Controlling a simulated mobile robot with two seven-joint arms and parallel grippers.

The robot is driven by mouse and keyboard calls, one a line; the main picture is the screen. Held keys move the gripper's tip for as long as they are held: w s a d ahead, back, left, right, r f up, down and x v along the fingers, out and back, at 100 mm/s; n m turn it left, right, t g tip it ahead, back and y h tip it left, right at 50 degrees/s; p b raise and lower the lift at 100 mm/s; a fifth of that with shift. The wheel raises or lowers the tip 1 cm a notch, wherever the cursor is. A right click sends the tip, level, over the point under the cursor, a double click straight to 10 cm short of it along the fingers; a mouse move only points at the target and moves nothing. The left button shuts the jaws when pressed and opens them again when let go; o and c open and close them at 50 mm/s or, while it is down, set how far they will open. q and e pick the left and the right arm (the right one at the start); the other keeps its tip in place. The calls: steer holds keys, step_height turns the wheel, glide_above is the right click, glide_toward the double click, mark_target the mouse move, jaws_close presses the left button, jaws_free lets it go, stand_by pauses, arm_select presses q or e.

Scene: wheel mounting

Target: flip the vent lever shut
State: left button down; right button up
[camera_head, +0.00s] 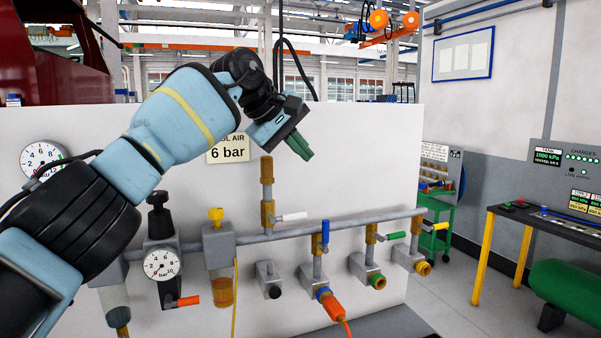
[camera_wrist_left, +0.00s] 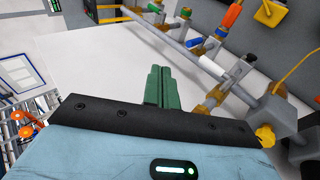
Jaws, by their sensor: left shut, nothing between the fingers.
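A brass valve with a white lever (camera_head: 291,217) sits on a short upright branch above the grey pipe in the head view. A brass fitting (camera_head: 267,170) tops this branch, which looks like the vent. The white lever sticks out to the right, roughly level, across its upright branch. It also seems to show in the left wrist view (camera_wrist_left: 237,73). My left gripper (camera_head: 301,147) is above and slightly right of this branch, apart from it. Its green fingers (camera_wrist_left: 161,88) are shut and empty. My right gripper is in neither view.
Along the grey pipe (camera_head: 345,224) are a blue lever (camera_head: 325,232), a green lever (camera_head: 397,235) and a yellow lever (camera_head: 441,225). An orange plug (camera_head: 331,306) with a hose hangs below. A pressure gauge (camera_head: 161,264) is at left. The panel above the pipe's right half is clear.

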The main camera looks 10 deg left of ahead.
arm_select(q)
steer(key=shift+s+d+r, duration=0.1)
steer(key=shift+s+r, duration=0.05)
steer(key=shift+r, duration=0.8)
